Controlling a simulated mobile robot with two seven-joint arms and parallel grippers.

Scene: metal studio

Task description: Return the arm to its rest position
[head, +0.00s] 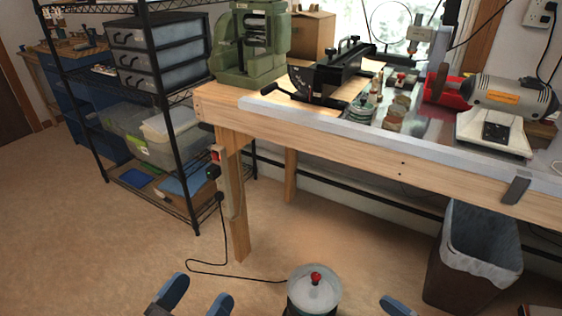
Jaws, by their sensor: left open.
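My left gripper (202,289) shows at the bottom edge, left of centre, with its two blue-grey fingertips apart and nothing seen between them. It appears over the floor in front of the workbench. The rest of my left arm is out of the frame. One blue-grey fingertip of my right gripper (396,306) shows at the bottom edge, right of centre. Its other finger is not visible, so its opening cannot be told.
A canister (315,289) with a red knob stands between the grippers, with a black cord near it. The wooden workbench (330,138) crosses the right side; a lined bin (480,245) stands below. A wire shelf (185,190) is at left. Left floor is clear.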

